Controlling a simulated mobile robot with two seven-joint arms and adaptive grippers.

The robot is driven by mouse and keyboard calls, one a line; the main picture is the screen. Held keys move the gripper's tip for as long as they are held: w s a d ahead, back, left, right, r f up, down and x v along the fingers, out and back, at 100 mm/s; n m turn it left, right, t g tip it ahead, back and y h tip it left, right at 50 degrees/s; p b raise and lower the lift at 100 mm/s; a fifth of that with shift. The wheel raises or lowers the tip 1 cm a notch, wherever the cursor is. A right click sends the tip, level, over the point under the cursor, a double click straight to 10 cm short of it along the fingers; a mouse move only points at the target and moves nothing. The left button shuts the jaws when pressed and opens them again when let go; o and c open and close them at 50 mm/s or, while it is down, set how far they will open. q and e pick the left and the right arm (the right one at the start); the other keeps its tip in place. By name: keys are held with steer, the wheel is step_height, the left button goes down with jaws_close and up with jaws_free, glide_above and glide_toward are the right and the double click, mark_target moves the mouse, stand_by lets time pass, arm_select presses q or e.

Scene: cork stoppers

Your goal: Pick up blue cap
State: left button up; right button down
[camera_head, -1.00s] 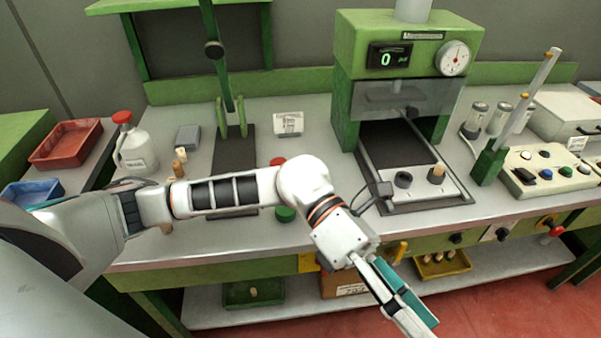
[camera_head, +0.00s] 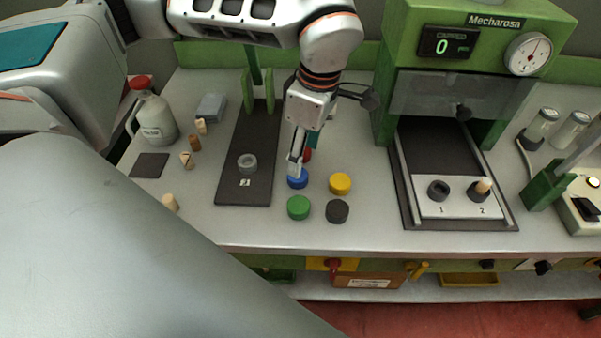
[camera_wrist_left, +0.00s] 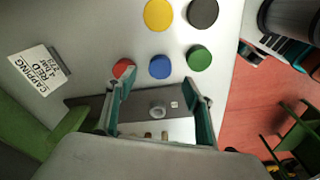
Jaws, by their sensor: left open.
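The blue cap (camera_head: 298,182) lies on the grey bench, partly hidden by my left gripper (camera_head: 296,164), whose fingers point down right at it from above. In the left wrist view the blue cap (camera_wrist_left: 160,66) shows just beyond the fingertips, in the gap between them. The left gripper (camera_wrist_left: 157,80) is open there, with nothing between its fingers. One fingertip overlaps the red cap (camera_wrist_left: 122,67). Whether the fingers touch the blue cap I cannot tell. My right gripper is in neither view.
A green cap (camera_head: 299,208), a black cap (camera_head: 337,211) and a yellow cap (camera_head: 340,183) lie close by. A dark plate (camera_head: 232,187) with a grey ring is to the left. A capping machine (camera_head: 455,75) stands right. Corks and a white bottle (camera_head: 156,120) are further left.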

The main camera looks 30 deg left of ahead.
arm_select(q)
steer(key=f, duration=0.3)
steer(key=a+f, duration=0.1)
steer(key=f, duration=0.2)
steer(key=shift+s+a+f, duration=0.15)
steer(key=shift+f, duration=0.15)
steer(key=c, duration=0.8)
